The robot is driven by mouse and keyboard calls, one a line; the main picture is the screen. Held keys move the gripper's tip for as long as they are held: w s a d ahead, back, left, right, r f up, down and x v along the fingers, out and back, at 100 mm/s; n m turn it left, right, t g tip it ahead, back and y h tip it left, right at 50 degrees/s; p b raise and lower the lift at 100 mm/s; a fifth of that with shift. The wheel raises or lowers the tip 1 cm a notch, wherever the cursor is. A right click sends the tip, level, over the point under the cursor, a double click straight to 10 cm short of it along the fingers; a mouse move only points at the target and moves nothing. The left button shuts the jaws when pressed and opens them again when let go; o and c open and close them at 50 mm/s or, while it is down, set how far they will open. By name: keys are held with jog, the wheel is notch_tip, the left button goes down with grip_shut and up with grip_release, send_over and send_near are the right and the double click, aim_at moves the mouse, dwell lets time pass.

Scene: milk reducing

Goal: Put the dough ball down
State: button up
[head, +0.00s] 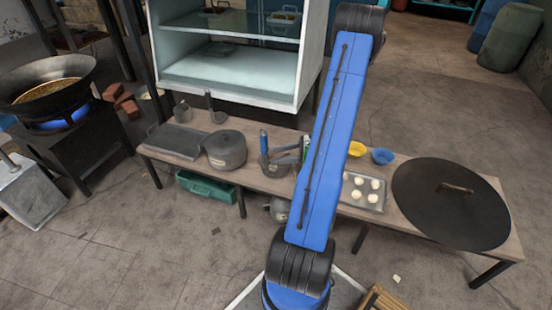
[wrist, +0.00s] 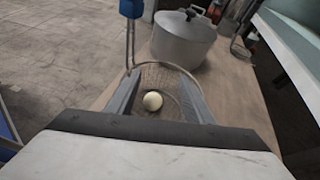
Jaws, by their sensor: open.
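In the wrist view a pale round dough ball (wrist: 152,101) lies inside a round, thin-rimmed item (wrist: 176,72) that looks like a mesh or shallow dish; I cannot tell which. My gripper (wrist: 164,95) is open, with a finger on either side of the ball and gaps between them and it. In the head view my blue arm crosses the middle of the bench, and the gripper and this ball cannot be made out. Several other dough balls sit on a metal tray (head: 347,201) right of my arm.
A lidded grey pot (head: 226,152) stands on the wooden bench (head: 256,181); it is also ahead in the wrist view (wrist: 183,42). A large dark round lid (head: 450,215) covers the bench's right end. Yellow (head: 357,149) and blue (head: 383,156) bowls stand behind the tray. A glass cabinet (head: 232,70) rises behind.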

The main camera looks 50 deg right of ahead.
jog(key=v, duration=1)
jog(key=shift+r, duration=0.1)
